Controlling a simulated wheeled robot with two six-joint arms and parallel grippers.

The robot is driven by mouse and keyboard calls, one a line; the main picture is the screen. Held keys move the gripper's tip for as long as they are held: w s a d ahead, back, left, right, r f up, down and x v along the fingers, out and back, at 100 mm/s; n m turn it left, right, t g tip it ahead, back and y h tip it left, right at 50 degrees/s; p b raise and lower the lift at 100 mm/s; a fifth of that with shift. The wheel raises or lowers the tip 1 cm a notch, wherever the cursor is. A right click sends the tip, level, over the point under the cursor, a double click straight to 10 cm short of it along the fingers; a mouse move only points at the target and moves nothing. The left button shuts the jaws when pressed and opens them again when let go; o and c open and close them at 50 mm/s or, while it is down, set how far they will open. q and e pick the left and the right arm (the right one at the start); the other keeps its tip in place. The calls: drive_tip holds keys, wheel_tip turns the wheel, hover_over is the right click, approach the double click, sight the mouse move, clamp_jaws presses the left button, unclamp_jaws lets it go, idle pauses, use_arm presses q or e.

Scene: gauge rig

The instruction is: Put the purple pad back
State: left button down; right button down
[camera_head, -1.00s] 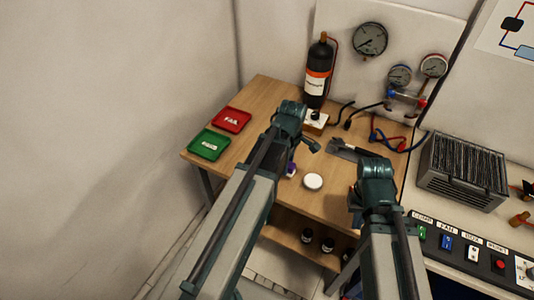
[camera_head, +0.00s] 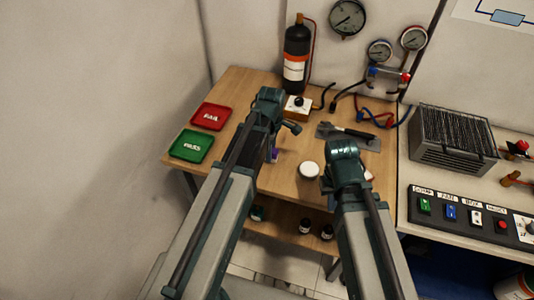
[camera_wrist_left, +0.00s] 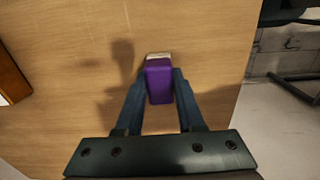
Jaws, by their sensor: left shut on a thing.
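The purple pad (camera_wrist_left: 159,88) is a small purple block with a pale far end, seen in the left wrist view. My left gripper (camera_wrist_left: 158,76) is shut on it, one finger on each side, over the bare wood table. In the head view a bit of the purple pad (camera_head: 274,155) shows beside my left gripper (camera_head: 277,146), mostly hidden by the arm. A shadow lies on the wood to its left; I cannot tell whether the pad touches the table. My right gripper (camera_head: 344,168) is over the table's front right; its fingers are hidden.
A white round lid or disc (camera_head: 309,169) lies between the arms. A red FAIL tray (camera_head: 212,116) and a green PASS tray (camera_head: 191,144) are at the left. A dark cylinder (camera_head: 296,58), a small box with a knob (camera_head: 297,108) and a grey mat with a tool (camera_head: 372,142) stand behind.

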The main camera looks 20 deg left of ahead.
use_arm(q)
drive_tip(key=shift+d+r, duration=0.1)
drive_tip(key=shift+d, duration=0.1)
drive_tip(key=c, duration=0.5)
unclamp_jaws()
wheel_tip(320, 180, up, 12)
drive_tip(key=p, duration=1.2)
drive_tip(key=s+d+m, duration=0.3)
drive_tip(key=s+m, duration=0.1)
drive_tip(key=m, duration=0.3)
drive_tip(key=s+d+m, duration=0.4)
drive_tip(key=s+m, duration=0.1)
drive_tip(key=m, duration=0.2)
drive_tip(key=s+d+m+y, duration=0.1)
drive_tip(key=s+d+m, duration=0.2)
drive_tip(key=s+m, duration=0.2)
drive_tip(key=shift+s+d+m, duration=0.15)
drive_tip(key=shift+m, duration=1.05)
